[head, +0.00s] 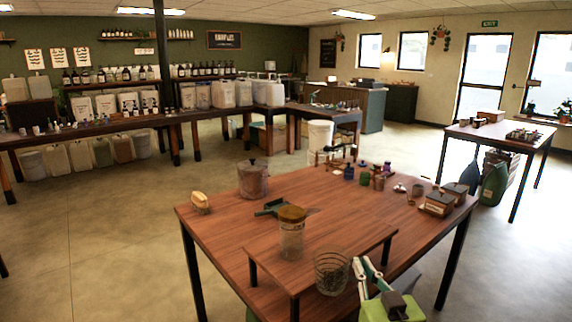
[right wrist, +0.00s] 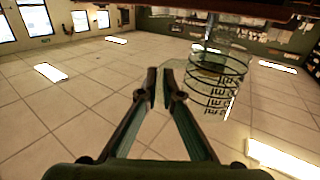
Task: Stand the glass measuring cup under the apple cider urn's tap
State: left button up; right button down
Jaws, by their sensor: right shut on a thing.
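The glass measuring cup (head: 331,272) is upright in front of the lidded glass jar, overlapping the near edge of the raised stand. In the right wrist view, which is upside down, the cup (right wrist: 217,80) with its dark printed marks shows right of the fingertips. My right gripper (head: 364,265) is just right of the cup, its fingers (right wrist: 160,82) nearly together on the cup's handle side. The clear handle itself is hard to make out. The glass jar (head: 291,238) with a brown lid stands on the raised stand (head: 265,262). I cannot make out a tap or label. My left gripper is out of view.
The wooden table (head: 215,230) also holds a grey lidded pot (head: 253,181), a yellow-topped brush (head: 200,203), a dark green scoop (head: 271,207) and several small jars at the back. Dark boxes (head: 438,203) stand at the right edge. The table's left front is clear.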

jog(key=s+d+f+h, duration=0.1)
jog(key=s+f, duration=0.1)
jog(key=s, duration=0.6)
jog(key=s+d+f+m, duration=0.1)
jog(key=s+f, duration=0.2)
jog(key=s, duration=0.5)
jog(key=shift+s+h, duration=0.15)
jog(key=shift+h, duration=0.25)
jog(key=s+f, duration=0.3)
jog(key=s, duration=0.5)
jog(key=shift+r, duration=0.1)
